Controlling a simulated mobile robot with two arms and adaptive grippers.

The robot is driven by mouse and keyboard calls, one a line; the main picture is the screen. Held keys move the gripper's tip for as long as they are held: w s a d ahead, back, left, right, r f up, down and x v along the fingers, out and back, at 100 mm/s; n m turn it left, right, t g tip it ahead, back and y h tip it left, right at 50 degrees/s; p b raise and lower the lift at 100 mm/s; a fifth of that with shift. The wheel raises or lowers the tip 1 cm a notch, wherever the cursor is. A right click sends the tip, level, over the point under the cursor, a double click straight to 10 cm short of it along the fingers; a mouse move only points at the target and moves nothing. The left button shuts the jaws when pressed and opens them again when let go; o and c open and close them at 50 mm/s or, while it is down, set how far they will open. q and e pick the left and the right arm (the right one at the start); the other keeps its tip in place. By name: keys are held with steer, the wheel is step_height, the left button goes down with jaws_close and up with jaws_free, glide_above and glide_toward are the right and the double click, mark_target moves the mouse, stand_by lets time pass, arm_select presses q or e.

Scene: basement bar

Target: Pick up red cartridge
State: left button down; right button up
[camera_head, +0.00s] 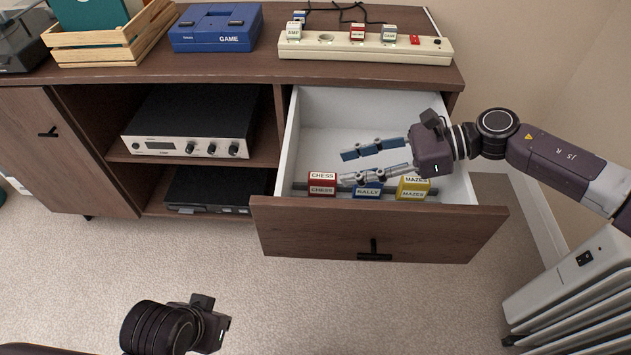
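The red cartridge (322,188), labelled CHESS, stands at the left of a row in the open white drawer (325,107). My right gripper (347,167) reaches in from the right above the drawer. Its two fingers are spread apart and point left, with nothing between them. The lower finger partly covers the top of the blue cartridge. My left gripper (218,322) is low over the carpet, away from the drawer; its fingers do not show clearly.
On the cabinet top are a blue GAME console (215,28), a wooden crate (113,42) and a power strip (365,47) with plugs. The drawer front (375,230) juts over the carpet. A white radiator (575,290) stands at the right. Carpet is clear below the drawer.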

mark_target(327, 176)
steer(key=x, duration=0.2)
steer(key=f+x, duration=0.1)
steer(key=x, duration=0.3)
steer(key=shift+d+f+b, duration=0.15)
steer(key=shift+f+b, duration=0.15)
steer(key=shift+b, duration=0.05)
steer(key=shift+a+f, duration=0.2)
steer(key=shift+a, duration=0.35)
arm_select(q)
steer(key=shift+w+d+t, duration=0.2)
steer(key=shift+w+t, duration=0.05)
steer(key=shift+w, duration=0.3)
steer(key=shift+w+d+t, duration=0.15)
steer(key=shift+w+t, duration=0.1)
steer(key=shift+w, duration=0.3)
arm_select(e)
steer(key=shift+c, duration=0.6)
jaws_close()
